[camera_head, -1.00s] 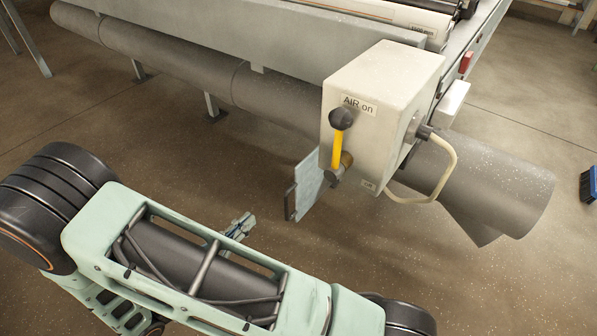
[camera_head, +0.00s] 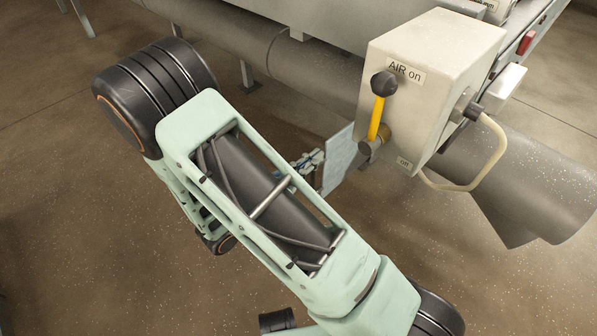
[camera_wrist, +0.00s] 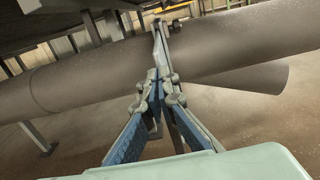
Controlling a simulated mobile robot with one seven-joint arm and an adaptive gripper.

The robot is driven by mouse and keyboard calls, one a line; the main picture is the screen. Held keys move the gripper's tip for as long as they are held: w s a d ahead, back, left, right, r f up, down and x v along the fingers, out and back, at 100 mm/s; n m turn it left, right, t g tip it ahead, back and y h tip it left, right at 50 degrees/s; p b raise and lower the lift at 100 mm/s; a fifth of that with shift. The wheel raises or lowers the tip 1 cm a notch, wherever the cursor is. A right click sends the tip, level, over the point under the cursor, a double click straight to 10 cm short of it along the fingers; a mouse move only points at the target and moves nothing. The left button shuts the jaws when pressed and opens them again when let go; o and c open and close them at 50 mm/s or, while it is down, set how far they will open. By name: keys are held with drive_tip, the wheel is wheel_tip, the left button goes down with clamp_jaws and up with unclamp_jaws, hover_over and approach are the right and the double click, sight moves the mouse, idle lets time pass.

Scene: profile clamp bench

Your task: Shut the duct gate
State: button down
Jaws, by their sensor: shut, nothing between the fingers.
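The duct gate (camera_head: 342,160) is a flat pale blue-grey plate that stands out from the dark grey duct (camera_head: 325,72) in the head view, left of the AIR on box. My gripper (camera_head: 312,160) is at the plate's left, outer edge and partly covers it. In the wrist view my gripper (camera_wrist: 160,84) has its fingertips together with nothing held, and the gate (camera_wrist: 161,45) shows as a thin, almost edge-on plate just beyond them, in front of the duct (camera_wrist: 90,72). I cannot tell whether the fingertips touch the plate.
A cream box (camera_head: 430,75) marked AIR on carries a yellow lever (camera_head: 376,118) with a black knob, close right of the gate. A curved pale handle (camera_head: 478,185) and a wide duct end (camera_head: 535,180) are further right. The floor at left is clear.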

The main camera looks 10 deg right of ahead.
drive_tip(key=shift+w+d, duration=0.35)
drive_tip(key=shift+d, duration=0.15)
drive_tip(key=p+x, duration=0.1)
drive_tip(key=x, duration=2)
drive_tip(key=shift+d+p, duration=0.15)
drive_tip(key=shift+p, duration=0.15)
drive_tip(key=shift+w, duration=0.1)
